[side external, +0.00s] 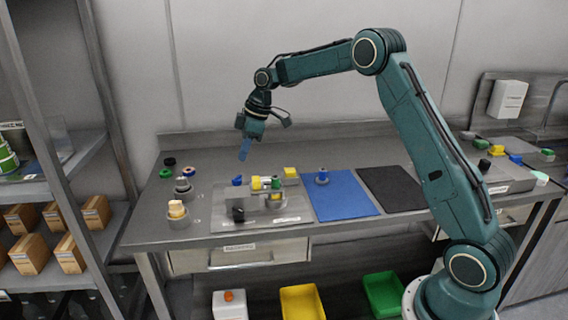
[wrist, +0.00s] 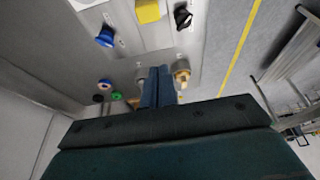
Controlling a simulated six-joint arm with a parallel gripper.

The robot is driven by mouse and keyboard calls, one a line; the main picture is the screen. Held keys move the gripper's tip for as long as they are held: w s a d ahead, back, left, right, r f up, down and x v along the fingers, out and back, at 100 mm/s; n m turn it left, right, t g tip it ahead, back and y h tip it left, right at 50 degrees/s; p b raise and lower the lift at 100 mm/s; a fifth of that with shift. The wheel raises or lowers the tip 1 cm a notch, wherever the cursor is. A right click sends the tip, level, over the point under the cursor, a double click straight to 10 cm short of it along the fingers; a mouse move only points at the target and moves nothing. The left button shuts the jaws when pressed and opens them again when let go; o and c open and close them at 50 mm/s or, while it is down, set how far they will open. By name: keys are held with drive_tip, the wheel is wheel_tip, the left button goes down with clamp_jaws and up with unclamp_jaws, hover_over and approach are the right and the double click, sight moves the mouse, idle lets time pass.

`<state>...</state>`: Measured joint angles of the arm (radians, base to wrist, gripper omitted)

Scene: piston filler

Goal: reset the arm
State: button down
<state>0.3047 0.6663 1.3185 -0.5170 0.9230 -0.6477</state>
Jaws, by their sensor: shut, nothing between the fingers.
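My gripper (side external: 244,154) hangs above the back left part of the steel bench (side external: 320,154), with its blue fingers pointing down. The fingers are together and empty. They also show in the wrist view (wrist: 158,72), where they hide part of the bench behind them. My gripper is clear of the bench and touches nothing. The filler assembly (side external: 265,190), with yellow, green and black parts on a grey plate, stands below and in front of the gripper.
Small rings and holders, including a green ring (side external: 166,173), stand at the bench's left end. A black mat (side external: 392,189) is bare. Yellow (side external: 302,303) and green (side external: 384,296) bins stand below. Shelving is at left.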

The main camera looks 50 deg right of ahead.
drive_tip(key=s+a+r+m+t+h, duration=0.15)
drive_tip(key=s+a+r, duration=0.25)
drive_tip(key=s+r, duration=0.4)
drive_tip(key=s+a+r+m, duration=0.3)
drive_tip(key=s+r, duration=0.3)
drive_tip(key=s, duration=0.4)
drive_tip(key=s+f+m, duration=0.2)
drive_tip(key=s, duration=0.8)
drive_tip(key=s+a+f+m+t+h, duration=0.1)
drive_tip(key=s+f+m, duration=0.1)
drive_tip(key=s, duration=0.9)
drive_tip(key=shift+s+a+m, duration=0.25)
drive_tip(key=shift+a+m, duration=0.05)
drive_tip(key=shift+m, duration=0.05)
drive_tip(key=shift+f, duration=0.1)
